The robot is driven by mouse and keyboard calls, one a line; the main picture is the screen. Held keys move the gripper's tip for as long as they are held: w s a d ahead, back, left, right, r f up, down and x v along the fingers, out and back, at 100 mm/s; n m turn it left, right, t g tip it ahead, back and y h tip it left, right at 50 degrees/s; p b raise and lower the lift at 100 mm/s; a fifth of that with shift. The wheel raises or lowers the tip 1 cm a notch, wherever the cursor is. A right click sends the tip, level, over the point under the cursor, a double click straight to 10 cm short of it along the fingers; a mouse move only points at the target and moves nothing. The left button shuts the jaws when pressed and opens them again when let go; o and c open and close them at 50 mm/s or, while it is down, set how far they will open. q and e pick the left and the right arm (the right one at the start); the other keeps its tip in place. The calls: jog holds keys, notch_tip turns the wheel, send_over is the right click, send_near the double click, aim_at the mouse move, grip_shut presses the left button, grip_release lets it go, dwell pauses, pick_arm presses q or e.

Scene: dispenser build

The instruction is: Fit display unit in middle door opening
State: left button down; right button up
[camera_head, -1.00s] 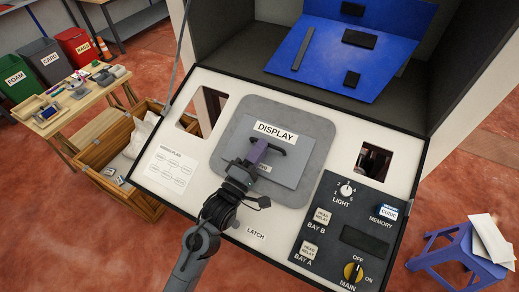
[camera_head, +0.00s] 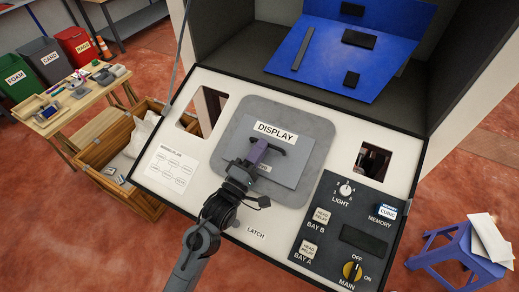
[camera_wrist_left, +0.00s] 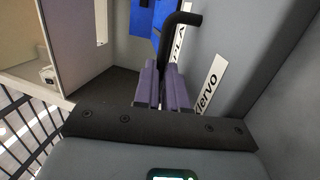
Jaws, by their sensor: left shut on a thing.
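The display unit (camera_head: 290,170) is a grey panel with a black handle and a "DISPLAY" label. In the head view it lies over the middle of the white door (camera_head: 228,112), within a larger rounded grey area. My left gripper (camera_head: 257,151) is shut on the handle of the display unit. The left wrist view shows its purple fingers (camera_wrist_left: 165,85) around the black handle (camera_wrist_left: 182,20), close to the grey face. Whether the unit is seated flush or stands a little proud, I cannot tell. My right gripper is not in view.
A square opening is left of the unit and another (camera_head: 374,160) is right of it. A dark control panel (camera_head: 345,230) with knobs fills the door's lower right. Behind is a blue board (camera_head: 350,50). A wooden crate (camera_head: 90,160) and a purple stool (camera_head: 450,250) stand on the floor.

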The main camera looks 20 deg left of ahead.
pick_arm(q)
jog(key=shift+r, duration=0.2)
dwell(0.5)
jog(key=shift+f, duration=0.1)
dwell(0.7)
jog(key=shift+w+f, duration=0.15)
jog(key=shift+f, duration=0.2)
dwell(0.5)
jog(key=c, duration=1.1)
grip_release()
jog(key=shift+o, duration=1.1)
jog(key=shift+f, duration=0.25)
jog(key=shift+f, duration=0.1)
